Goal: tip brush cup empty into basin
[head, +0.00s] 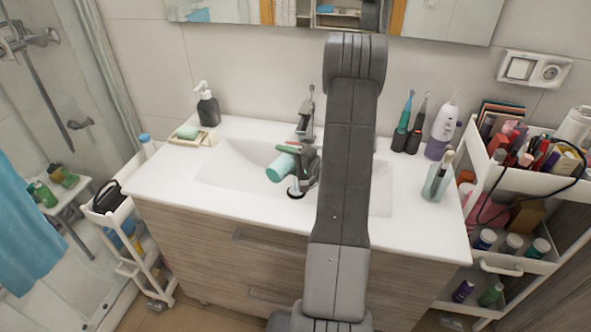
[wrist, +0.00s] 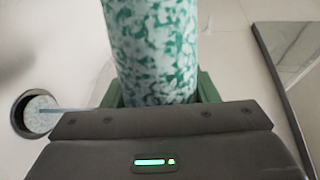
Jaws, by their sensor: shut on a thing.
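My gripper (head: 303,162) is shut around a green cup (head: 281,168) and holds it over the white basin (head: 226,160). The cup is tilted well over. The wrist view shows its green-and-white speckled side (wrist: 155,50) between the green finger pads. Its ends are out of that view, so I cannot tell whether anything is inside. Below it is the basin's dark-rimmed drain (wrist: 38,114), with a speckled disc in it. A thin bluish line runs from the drain towards my gripper; I cannot tell what it is.
A clear cup (head: 437,182) with brushes stands on the counter's right. Electric toothbrushes (head: 406,125) and a white-purple device (head: 442,130) stand behind it. The faucet (head: 306,115) rises close behind my gripper. A soap dish (head: 192,137) and dark pump bottle (head: 207,105) are at left.

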